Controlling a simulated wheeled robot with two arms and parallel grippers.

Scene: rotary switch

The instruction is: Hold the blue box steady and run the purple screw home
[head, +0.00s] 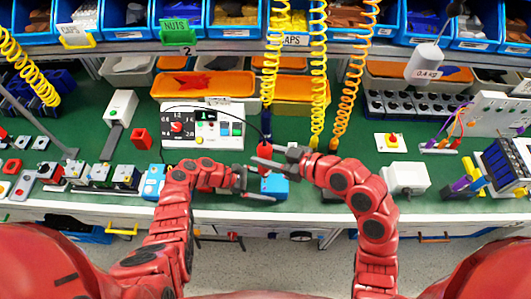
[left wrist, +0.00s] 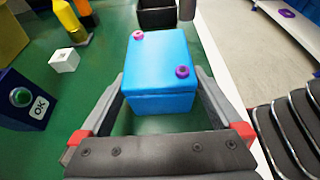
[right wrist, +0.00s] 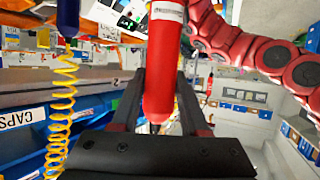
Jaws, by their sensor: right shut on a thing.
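The blue box (head: 280,190) sits near the bench's front edge. The left wrist view shows its top, with the purple screw (left wrist: 183,71) at the near right corner and a pink screw (left wrist: 138,35) at the far left. Both heads stand on the top. My left gripper (head: 262,187) is open, with one finger on each side of the box; firm contact cannot be told. My right gripper (head: 268,158) is shut on a red screwdriver (right wrist: 160,65) just behind and above the box. The driver's tip is not clearly visible against the screw.
A white panel with a red dial (head: 177,127) stands behind. A dark blue tool (head: 267,122) hangs on a yellow coil close to my right gripper. A red block (head: 141,138) and a white box (head: 405,178) stand on the green bench.

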